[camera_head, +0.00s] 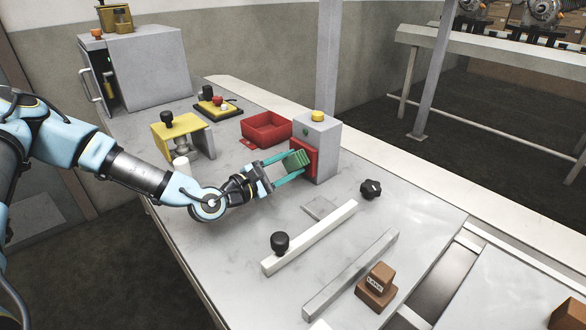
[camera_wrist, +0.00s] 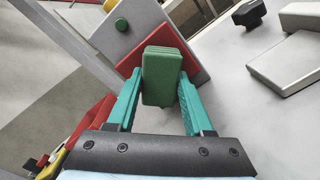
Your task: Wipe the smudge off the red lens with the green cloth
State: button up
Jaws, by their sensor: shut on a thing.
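My gripper (camera_head: 286,165) is shut on the green cloth (camera_head: 296,159), a thick folded pad. In the wrist view the cloth (camera_wrist: 162,77) sits between the two teal fingers and sticks out past their tips. The red lens (camera_head: 311,158) is a panel on the side of a grey box (camera_head: 317,130) with a yellow button on top. The cloth is right in front of the red lens (camera_wrist: 131,62) and overlaps it in the wrist view. I cannot tell whether they touch. No smudge shows; the cloth and fingers hide part of the lens.
A red tray (camera_head: 266,142) stands just behind my gripper. A yellow stand (camera_head: 163,128) and a button panel (camera_head: 232,111) are further left. A white bar with a black knob (camera_head: 326,232), a loose black knob (camera_head: 370,189) and a grey rail (camera_head: 345,281) lie at the front right.

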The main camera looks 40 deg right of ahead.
aim_at(311, 163)
jog(key=w+b, duration=0.1)
jog(key=w, duration=0.2)
jog(key=shift+w+d, duration=0.1)
jog(key=shift+w, duration=0.05)
jog(key=shift+w+b, duration=0.3)
jog(key=shift+w, duration=0.05)
jog(key=shift+r, duration=0.45)
jog(key=shift+s+a+f+p, duration=0.1)
jog(key=shift+s+p, duration=0.25)
jog(key=shift+s, duration=1.65)
jog(key=shift+s+a+p, duration=0.1)
jog(key=shift+s+p, duration=0.25)
jog(key=shift+s, duration=1.65)
jog(key=shift+w+d+b, duration=0.2)
jog(key=shift+w+b, duration=1.6)
jog(key=shift+w, duration=2.1)
